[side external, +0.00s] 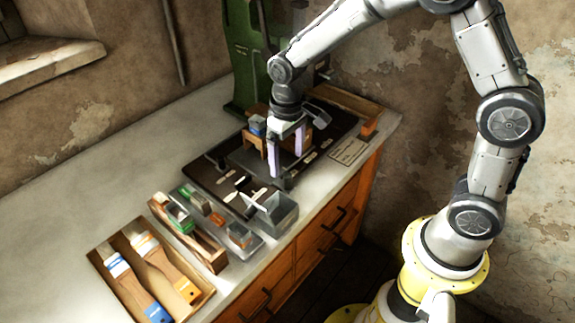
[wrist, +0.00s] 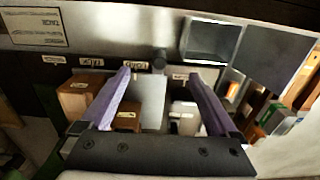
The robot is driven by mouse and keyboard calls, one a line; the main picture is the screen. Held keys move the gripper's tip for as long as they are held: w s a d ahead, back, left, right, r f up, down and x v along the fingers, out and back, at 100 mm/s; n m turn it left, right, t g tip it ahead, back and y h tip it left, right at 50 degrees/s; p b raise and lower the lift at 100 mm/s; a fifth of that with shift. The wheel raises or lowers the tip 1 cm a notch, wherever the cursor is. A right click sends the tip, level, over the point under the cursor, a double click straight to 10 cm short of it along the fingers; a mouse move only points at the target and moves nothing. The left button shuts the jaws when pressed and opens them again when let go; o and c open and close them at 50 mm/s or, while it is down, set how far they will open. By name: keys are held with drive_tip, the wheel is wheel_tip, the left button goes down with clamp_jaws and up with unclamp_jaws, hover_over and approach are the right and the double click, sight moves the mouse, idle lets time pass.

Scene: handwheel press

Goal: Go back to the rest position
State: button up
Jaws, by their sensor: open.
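My gripper (side external: 287,165) is above the dark board (side external: 222,186) in front of the green press (side external: 243,55), pointing down. Its two pale purple fingers are apart. In the wrist view my gripper (wrist: 158,75) is open, with nothing held between its fingers. Below and between them are a pale grey plate (wrist: 151,98), a brown block (wrist: 128,115) and a whitish block (wrist: 184,116). A small dark round knob (wrist: 159,60) lies just beyond the fingertips. My wrist and fingers hide part of the board in the side view.
An open grey bin (side external: 283,217) stands at the counter's front edge. To its left are a tray with small parts (side external: 240,236), a wooden plane-like tool (side external: 190,235) and a wooden box with two brushes (side external: 206,299). A paper label (side external: 347,150) lies right. The left counter is clear.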

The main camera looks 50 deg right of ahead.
drive_tip(key=shift+r, duration=0.15)
drive_tip(key=shift+d+r, duration=0.15)
drive_tip(key=shift+r, duration=0.15)
drive_tip(key=s+d+r+t, duration=0.1)
drive_tip(key=s+r+t, duration=0.15)
drive_tip(key=r, duration=0.45)
drive_tip(key=s+d+r+t, duration=0.2)
drive_tip(key=s+r, duration=0.2)
drive_tip(key=r, duration=0.4)
drive_tip(key=s+d+t, duration=0.1)
drive_tip(key=s, duration=1.4)
drive_tip(key=shift+d+f, duration=0.15)
drive_tip(key=shift+f, duration=0.2)
